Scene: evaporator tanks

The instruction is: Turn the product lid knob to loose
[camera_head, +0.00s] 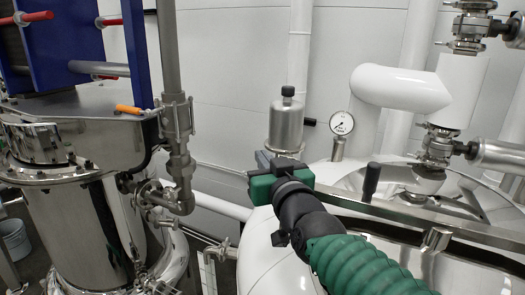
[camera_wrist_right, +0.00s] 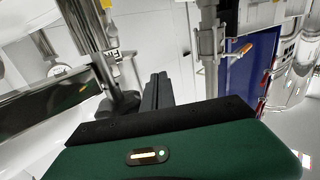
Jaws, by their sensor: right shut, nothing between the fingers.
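My right gripper (camera_head: 264,162) comes in from the lower right on a green ribbed arm, over the white tank. Its green housing (camera_wrist_right: 180,150) fills the bottom of the wrist view, with its dark fingers (camera_wrist_right: 158,93) closed together and empty. An upright black knob-like handle (camera_head: 371,180) stands at the edge of the shiny round lid (camera_head: 405,183), right of the gripper and apart from it. A steel cylinder with a black cap (camera_head: 287,91) stands behind the gripper. I cannot tell which of these is the product lid knob. My left gripper is not in view.
A pressure gauge (camera_head: 342,123) stands between the capped cylinder and the lid. A steel rail (camera_head: 437,228) crosses the tank top. White pipes and valves rise at the right. A steel vessel and blue panel (camera_head: 128,50) with an orange handle (camera_head: 128,109) stand left.

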